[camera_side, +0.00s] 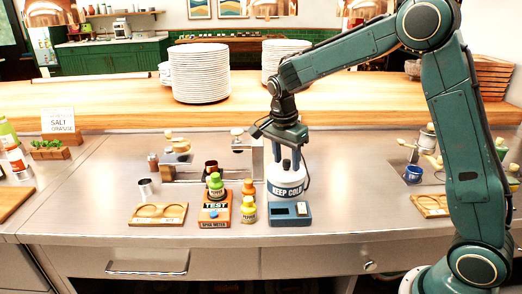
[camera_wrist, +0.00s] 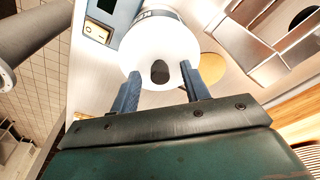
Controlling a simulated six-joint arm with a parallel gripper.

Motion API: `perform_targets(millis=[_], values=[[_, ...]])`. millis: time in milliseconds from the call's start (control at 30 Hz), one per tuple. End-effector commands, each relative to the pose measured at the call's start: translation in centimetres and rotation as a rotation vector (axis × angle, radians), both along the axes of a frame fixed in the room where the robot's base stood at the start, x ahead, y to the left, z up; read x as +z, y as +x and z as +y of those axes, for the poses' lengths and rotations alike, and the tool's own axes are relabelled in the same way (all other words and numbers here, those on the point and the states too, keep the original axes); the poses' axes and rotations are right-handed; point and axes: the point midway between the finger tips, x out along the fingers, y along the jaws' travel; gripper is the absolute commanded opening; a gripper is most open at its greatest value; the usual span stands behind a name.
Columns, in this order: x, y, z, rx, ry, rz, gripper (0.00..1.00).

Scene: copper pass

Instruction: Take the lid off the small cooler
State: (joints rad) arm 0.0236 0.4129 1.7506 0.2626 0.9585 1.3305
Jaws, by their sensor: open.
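The small cooler (camera_side: 286,188) is a white round body with a "KEEP COLD" band, standing on a blue-grey base (camera_side: 290,213). Its white domed lid (camera_wrist: 160,45) is on it, with a dark oval knob (camera_wrist: 159,72) on top in the wrist view. My gripper (camera_side: 290,165) points down over the lid. In the wrist view its blue fingers (camera_wrist: 161,85) are open, one on each side of the knob, with gaps between. I cannot tell how far the fingertips are above the lid.
A wooden holder with rings (camera_side: 159,214) lies farther left. Plate stacks (camera_side: 200,72) stand on the raised wooden shelf behind.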

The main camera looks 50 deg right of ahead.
Motion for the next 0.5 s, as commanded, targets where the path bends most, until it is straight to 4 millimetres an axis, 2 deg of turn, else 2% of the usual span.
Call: perform_targets(millis=[367,500], values=[[0.04,0.01,0.00,0.000,0.000,0.000,0.46],[0.05,0.01,0.00,0.000,0.000,-0.001,0.19]])
